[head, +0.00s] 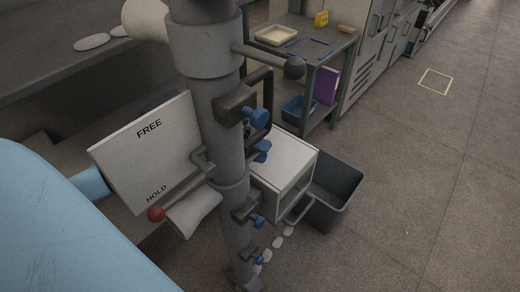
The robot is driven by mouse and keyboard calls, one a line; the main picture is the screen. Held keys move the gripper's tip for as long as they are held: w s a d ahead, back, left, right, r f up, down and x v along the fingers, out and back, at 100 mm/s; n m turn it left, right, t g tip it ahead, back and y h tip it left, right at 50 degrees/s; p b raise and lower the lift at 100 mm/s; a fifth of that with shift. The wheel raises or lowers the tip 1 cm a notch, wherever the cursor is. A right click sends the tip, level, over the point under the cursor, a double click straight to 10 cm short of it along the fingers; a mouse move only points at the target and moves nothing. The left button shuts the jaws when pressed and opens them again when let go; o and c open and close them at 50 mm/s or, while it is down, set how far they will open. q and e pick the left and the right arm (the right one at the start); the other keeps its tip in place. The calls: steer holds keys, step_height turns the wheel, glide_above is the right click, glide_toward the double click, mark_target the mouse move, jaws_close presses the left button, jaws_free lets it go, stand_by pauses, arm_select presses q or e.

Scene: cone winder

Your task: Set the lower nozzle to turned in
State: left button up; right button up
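A thick grey upright pipe (215,100) with collars crosses the middle of the head view. A short side pipe with a dark round end (293,68) sticks out to the right from its upper collar. A pale flared piece (194,212) sits to the left of the lower collar; it may be the lower nozzle, but I cannot tell for certain. Dark brackets with blue knobs (257,118) line the pipe's right side. I cannot clearly tell my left gripper from these dark parts, nor whether it is open. My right gripper is not in view.
A white panel (150,145) reads FREE and HOLD; a red-ended lever (156,213) is at its lower edge. A white box (285,162) and dark bin (335,190) stand right of the pipe. A table (330,45) stands behind. Floor on the right is clear.

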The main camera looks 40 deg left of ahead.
arm_select(q)
steer(key=shift+c, duration=0.2)
jaws_close()
steer(key=shift+r, duration=0.1)
